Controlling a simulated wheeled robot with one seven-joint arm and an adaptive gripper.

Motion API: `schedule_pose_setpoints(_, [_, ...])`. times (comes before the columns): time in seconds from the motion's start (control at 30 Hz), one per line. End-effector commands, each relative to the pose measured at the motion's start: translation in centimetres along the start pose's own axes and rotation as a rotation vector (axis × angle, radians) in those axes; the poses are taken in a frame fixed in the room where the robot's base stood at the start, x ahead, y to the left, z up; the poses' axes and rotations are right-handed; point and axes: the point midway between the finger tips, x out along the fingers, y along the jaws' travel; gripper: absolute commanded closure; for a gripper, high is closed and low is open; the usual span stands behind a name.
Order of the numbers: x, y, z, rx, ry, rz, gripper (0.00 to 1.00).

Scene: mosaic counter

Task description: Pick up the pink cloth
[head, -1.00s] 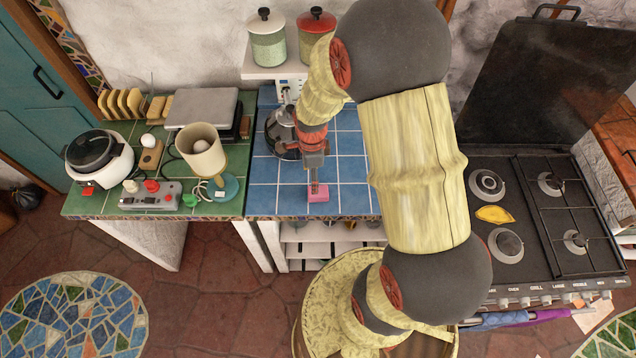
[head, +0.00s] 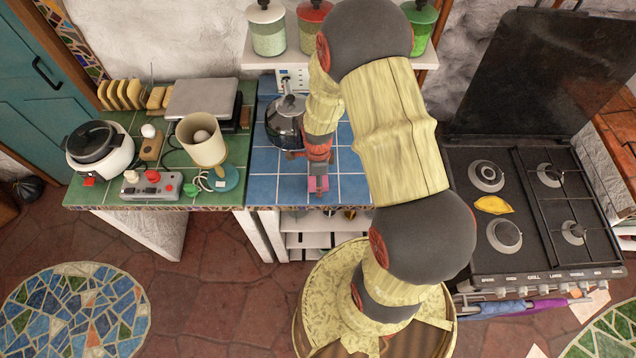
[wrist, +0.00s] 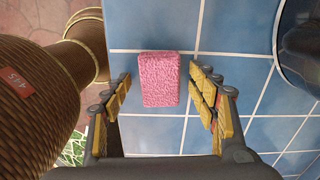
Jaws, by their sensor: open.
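The pink cloth (wrist: 160,79) is a small rough-textured block lying flat on the blue tiled counter (wrist: 232,30). In the head view the cloth (head: 318,184) shows near the counter's front edge, partly covered by my gripper (head: 318,170). In the wrist view my gripper (wrist: 159,88) is open, with one yellow-padded finger on each side of the cloth and a gap on both sides. The fingers look apart from the cloth. Their height above the counter is hard to tell.
A shiny kettle (head: 285,122) stands behind and left of my gripper. A green-tiled counter (head: 100,196) with a rice cooker (head: 99,152), a lamp-like beige cup (head: 202,140) and a control box (head: 152,186) lies left. A stove (head: 520,262) stands right. Blue tiles around the cloth are clear.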

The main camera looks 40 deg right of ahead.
Motion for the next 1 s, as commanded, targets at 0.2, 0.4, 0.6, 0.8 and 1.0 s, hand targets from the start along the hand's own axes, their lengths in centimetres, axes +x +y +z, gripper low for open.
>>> schedule_pose_setpoints(0.2, [-0.05,-0.01,0.00,0.000,0.000,0.000,0.49])
schedule_pose_setpoints(0.4, [-0.05,-0.01,0.01,0.000,0.000,0.000,0.60])
schedule_pose_setpoints(0.6, [-0.06,-0.01,0.00,0.000,0.000,0.000,0.72])
schedule_pose_setpoints(0.8, [-0.06,-0.01,0.01,0.000,0.000,0.000,0.83])
schedule_pose_setpoints(1.0, [-0.06,-0.01,0.01,0.000,0.000,0.000,0.84])
